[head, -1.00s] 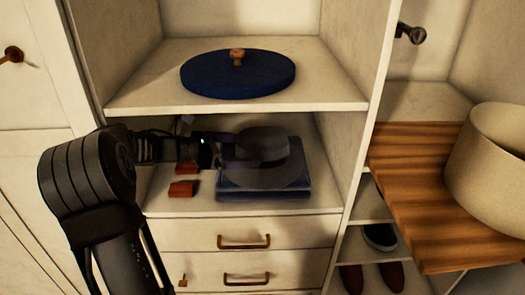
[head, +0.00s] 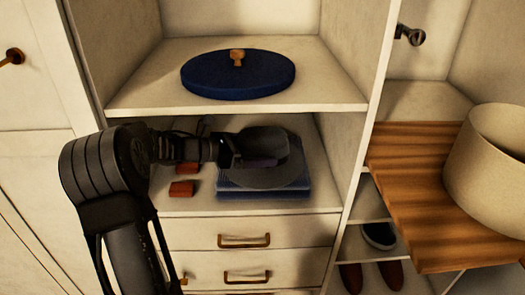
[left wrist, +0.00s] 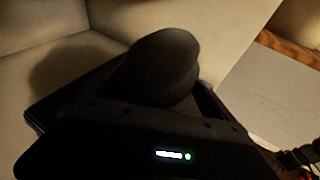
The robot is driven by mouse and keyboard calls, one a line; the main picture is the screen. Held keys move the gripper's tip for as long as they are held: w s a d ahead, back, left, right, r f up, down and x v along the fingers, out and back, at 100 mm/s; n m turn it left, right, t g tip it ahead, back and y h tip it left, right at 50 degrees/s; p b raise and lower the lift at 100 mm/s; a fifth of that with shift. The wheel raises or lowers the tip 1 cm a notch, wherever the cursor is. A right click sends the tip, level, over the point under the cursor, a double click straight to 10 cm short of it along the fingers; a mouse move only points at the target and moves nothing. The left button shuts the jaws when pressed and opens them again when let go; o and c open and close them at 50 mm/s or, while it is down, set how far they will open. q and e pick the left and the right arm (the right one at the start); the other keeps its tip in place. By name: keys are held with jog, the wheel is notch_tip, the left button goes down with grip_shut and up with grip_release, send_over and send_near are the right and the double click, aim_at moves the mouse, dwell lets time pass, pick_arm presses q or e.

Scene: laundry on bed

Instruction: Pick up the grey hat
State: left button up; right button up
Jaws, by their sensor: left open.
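The grey hat (head: 283,175) has a round crown and flat brim. It lies on a dark blue folded item (head: 235,187) on the lower shelf. My left gripper (head: 262,160) reaches in from the left at the hat's crown, covering part of it. It is open; I cannot tell whether the fingers touch the hat. In the left wrist view the dark hat crown (left wrist: 163,62) stands just beyond the gripper body, and the fingers are hard to make out in the shadow. My right gripper is not in view.
The upper shelf (head: 140,90) with a round blue lid (head: 240,82) is close above my arm. Small red boxes (head: 182,188) lie left of the hat. Drawers (head: 240,240) are below. A beige round container (head: 495,165) sits on a wooden board (head: 420,205) at right.

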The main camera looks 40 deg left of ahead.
aim_at(258, 138)
pick_arm(q)
jog(key=shift+c, duration=0.2)
jog(key=c, duration=1.1)
jog(key=shift+r, duration=0.8)
notch_tip(258, 138, up, 2)
jog(key=shift+r, duration=0.1)
jog(key=s+d+b, duration=0.1)
jog(key=s+d, duration=0.2)
jog(key=s, duration=0.1)
jog(key=s+d, duration=0.4)
jog(key=s, duration=0.1)
jog(key=s+d+b, duration=0.1)
jog(key=s+d, duration=0.3)
jog(key=s, duration=0.1)
jog(key=shift+d+b, duration=0.25)
jog(key=shift+b, duration=0.05)
